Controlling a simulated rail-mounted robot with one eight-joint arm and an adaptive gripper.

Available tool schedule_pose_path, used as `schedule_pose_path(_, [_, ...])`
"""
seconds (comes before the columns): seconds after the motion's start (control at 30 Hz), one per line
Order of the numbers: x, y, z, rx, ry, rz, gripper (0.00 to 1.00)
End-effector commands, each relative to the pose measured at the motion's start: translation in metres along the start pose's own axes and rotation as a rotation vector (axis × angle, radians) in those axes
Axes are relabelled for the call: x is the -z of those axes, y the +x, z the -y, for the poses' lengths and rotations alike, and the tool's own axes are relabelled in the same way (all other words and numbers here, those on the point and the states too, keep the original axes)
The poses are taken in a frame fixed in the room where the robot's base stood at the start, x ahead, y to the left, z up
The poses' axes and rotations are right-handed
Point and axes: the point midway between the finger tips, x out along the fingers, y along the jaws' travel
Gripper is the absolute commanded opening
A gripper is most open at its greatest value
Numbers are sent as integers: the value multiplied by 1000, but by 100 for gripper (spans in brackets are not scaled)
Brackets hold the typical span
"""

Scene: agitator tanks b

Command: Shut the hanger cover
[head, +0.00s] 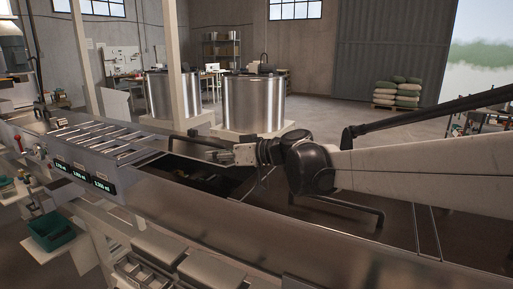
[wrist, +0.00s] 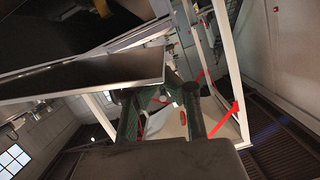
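My gripper (head: 228,154) is at the end of my arm, over a dark rectangular opening (head: 205,178) in the long metal counter. In the wrist view my gripper (wrist: 160,103) shows two dark green fingers with a gap between them. A flat dark grey panel (wrist: 90,78) with a pale edge reaches in from the left, with its right end close to the fingertips. It may be the hanger cover, but I cannot be sure. I cannot tell whether the fingers touch it.
A rack of metal bars (head: 105,137) lies on the counter left of the opening, above several small displays (head: 85,176). A bent dark handle (head: 345,208) stands under my arm at the right. Two steel tanks (head: 253,102) (head: 172,97) stand behind. A green bin (head: 52,230) is at lower left.

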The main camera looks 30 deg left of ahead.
Motion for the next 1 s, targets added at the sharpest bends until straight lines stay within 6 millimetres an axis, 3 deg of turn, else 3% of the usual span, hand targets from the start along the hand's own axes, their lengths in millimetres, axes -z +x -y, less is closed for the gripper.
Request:
schedule_pose_path(0.5, [-3,3,3,2,-9,1,0])
schedule_pose_path(0.67, [7,0,3,1,-8,1,0])
schedule_pose_path(0.87, [40,-9,3,-2,-8,0,0])
schedule_pose_path(1.0, [36,-38,2,-5,-7,-1,0])
